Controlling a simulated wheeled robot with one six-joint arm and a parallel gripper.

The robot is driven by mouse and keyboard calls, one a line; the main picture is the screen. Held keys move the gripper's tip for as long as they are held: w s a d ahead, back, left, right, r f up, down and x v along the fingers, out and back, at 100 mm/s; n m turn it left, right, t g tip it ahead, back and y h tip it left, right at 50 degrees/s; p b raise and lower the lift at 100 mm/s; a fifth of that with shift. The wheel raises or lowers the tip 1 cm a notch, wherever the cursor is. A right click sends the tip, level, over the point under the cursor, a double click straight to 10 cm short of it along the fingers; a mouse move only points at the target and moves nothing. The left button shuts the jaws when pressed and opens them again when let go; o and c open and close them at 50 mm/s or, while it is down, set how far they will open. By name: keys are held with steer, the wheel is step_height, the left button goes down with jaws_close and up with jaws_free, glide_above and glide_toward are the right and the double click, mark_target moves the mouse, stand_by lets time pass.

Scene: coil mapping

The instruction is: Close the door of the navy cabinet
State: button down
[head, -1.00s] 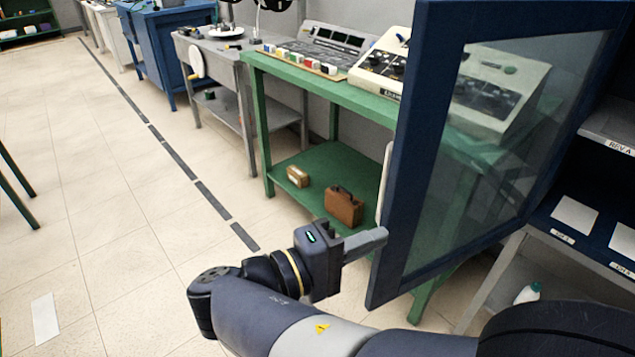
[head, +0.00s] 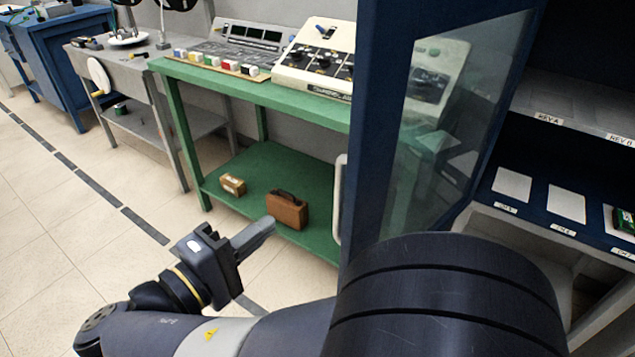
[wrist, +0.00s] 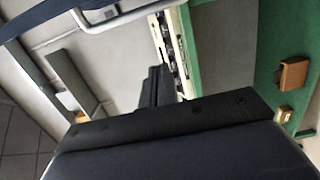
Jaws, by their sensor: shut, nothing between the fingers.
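The navy cabinet's door (head: 366,130), a navy frame around a glass pane (head: 450,110), stands open in the middle of the head view. A pale upright handle (head: 341,200) is on its left side. The cabinet's inside (head: 570,165) shows open at right. My gripper (head: 262,230) is shut and empty, left of the door with a visible gap to the handle. In the wrist view my gripper's dark fingers (wrist: 155,88) point away, and a pale bar, which looks like the handle (wrist: 135,18), crosses the top. My arm hides the door's bottom.
A green bench (head: 255,95) with control panels (head: 318,58) stands behind the door. Its lower shelf holds a brown case (head: 287,209) and a small box (head: 232,184). Cabinet shelves hold white cards (head: 566,203). Floor at left is clear.

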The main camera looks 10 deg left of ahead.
steer(key=w+d, duration=0.6)
steer(key=d, duration=0.1)
steer(key=shift+d+b, duration=0.25)
steer(key=shift+b, duration=0.2)
steer(key=shift+s, duration=0.1)
